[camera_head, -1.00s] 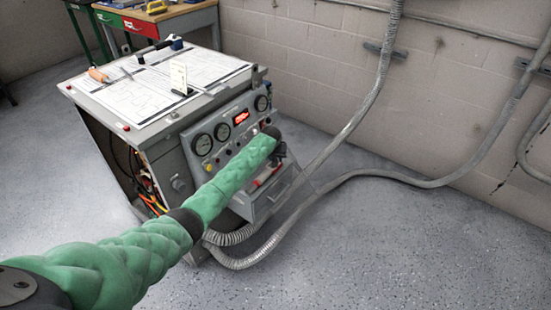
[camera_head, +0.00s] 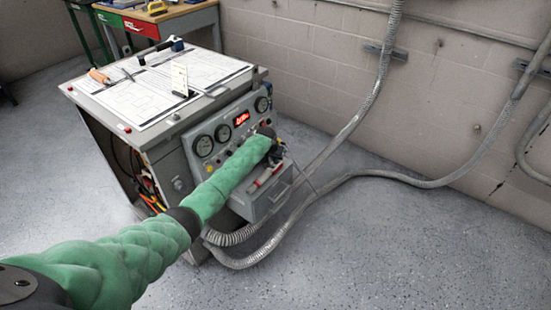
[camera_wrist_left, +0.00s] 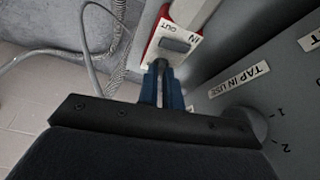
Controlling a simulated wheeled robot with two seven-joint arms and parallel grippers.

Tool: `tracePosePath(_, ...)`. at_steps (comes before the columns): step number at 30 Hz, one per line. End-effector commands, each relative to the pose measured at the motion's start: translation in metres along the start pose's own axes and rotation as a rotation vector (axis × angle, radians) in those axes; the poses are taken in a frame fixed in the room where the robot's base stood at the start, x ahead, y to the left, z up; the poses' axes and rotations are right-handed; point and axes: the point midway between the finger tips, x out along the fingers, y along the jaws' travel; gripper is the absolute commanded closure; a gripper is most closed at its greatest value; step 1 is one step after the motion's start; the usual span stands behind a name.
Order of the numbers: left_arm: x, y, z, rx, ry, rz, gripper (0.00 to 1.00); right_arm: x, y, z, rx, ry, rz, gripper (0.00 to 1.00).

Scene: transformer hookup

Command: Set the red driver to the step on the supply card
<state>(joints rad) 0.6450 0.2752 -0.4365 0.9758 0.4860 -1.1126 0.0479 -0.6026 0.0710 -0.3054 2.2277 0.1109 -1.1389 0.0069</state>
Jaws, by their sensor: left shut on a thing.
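My left arm reaches the front of the grey cart in the head view, and its gripper (camera_head: 278,150) is near the right end of the sloped panel. In the left wrist view its blue fingers (camera_wrist_left: 161,85) are shut on a small grey part against a red-edged white plate (camera_wrist_left: 178,42) marked IN and OUT. The fingers partly hide that part. A red and white piece (camera_head: 268,174) shows just below the gripper in the head view. The supply card (camera_head: 180,78), seemingly the small white upright card, stands on the cart top; its writing is unreadable. My right gripper is out of view.
A TAP IN USE label (camera_wrist_left: 240,78) and a scale with 1 and 2 lie right of the fingers. The panel has round gauges (camera_head: 203,145) and a lit red display (camera_head: 241,118).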

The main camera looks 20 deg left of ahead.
Motion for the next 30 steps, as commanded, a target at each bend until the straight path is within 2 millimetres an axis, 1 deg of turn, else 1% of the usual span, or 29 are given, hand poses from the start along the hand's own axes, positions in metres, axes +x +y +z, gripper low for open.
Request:
tracePosePath(9, 0.0, 0.0, -0.001, 0.004, 0.001, 0.002, 1.0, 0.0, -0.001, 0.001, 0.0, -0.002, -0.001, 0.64)
tracePosePath(10, 0.0, 0.0, -0.001, 0.004, 0.001, 0.002, 0.87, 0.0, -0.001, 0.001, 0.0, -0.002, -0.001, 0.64)
tracePosePath(12, 0.0, 0.0, -0.001, 0.004, 0.001, 0.002, 0.73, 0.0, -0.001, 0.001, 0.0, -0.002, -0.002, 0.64)
tracePosePath(13, 0.0, 0.0, -0.001, 0.004, 0.001, 0.002, 0.71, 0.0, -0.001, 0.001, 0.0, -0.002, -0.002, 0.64)
tracePosePath(23, -0.003, 0.0, 0.0, 0.004, 0.001, 0.002, 0.71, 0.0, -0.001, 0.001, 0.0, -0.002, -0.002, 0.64)
tracePosePath(26, -0.011, -0.001, -0.001, 0.005, 0.002, 0.002, 0.71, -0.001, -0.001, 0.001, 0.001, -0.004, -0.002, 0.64)
tracePosePath(30, -0.031, 0.0, 0.0, 0.006, 0.002, 0.002, 0.71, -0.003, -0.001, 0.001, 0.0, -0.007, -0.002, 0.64)
